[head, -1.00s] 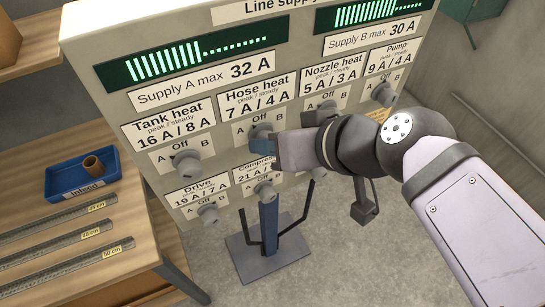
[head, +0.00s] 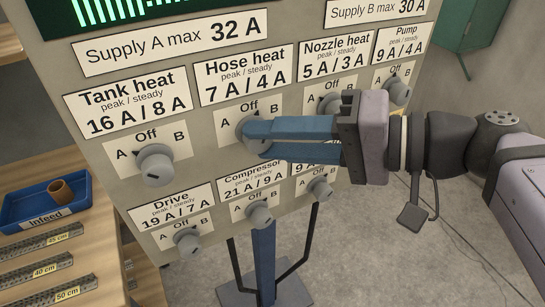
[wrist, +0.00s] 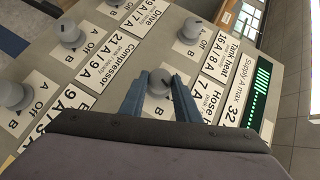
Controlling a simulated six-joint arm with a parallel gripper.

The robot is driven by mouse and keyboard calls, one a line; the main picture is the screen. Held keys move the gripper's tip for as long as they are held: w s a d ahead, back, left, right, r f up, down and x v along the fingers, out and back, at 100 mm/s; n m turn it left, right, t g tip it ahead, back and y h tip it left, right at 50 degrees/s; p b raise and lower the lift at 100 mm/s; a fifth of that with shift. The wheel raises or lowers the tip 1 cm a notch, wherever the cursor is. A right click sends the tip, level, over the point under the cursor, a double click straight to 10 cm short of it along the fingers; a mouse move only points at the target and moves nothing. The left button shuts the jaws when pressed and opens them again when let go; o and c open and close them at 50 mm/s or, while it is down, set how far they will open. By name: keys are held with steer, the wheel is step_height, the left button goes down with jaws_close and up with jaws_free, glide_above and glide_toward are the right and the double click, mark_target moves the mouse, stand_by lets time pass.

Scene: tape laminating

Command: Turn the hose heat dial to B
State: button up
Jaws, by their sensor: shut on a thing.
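The hose heat dial (head: 240,124) is a round grey knob under the label "Hose heat 7 A / 4 A", with A at its left, Off above and B at its right. My gripper (head: 255,137) has blue fingers and is shut on this dial, coming in from the right. In the wrist view the dial (wrist: 159,83) sits between the two fingertips (wrist: 160,86). The fingers partly cover the dial in the head view, and I cannot tell for sure where its pointer stands.
The tank heat dial (head: 154,165) is to the left and the nozzle heat dial (head: 330,103) to the right. The compressor dial (head: 260,215) and drive dial (head: 187,240) are close below. A blue infeed tray (head: 40,218) stands on the wooden bench.

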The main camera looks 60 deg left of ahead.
steer(key=f+m+g+y+b, duration=0.1)
steer(key=g+b, duration=0.1)
steer(key=b, duration=0.1)
steer(key=shift+m, duration=0.4)
steer(key=shift+r+m+g+y+b, duration=0.1)
steer(key=shift+m+g+y+b, duration=0.3)
steer(key=shift+b, duration=0.55)
steer(key=shift+r, duration=0.1)
steer(key=o, duration=1)
steer(key=shift+o, duration=0.2)
steer(key=shift+w, duration=0.1)
steer(key=b+v, duration=0.1)
steer(key=v, duration=0.6)
steer(key=shift+d, duration=0.15)
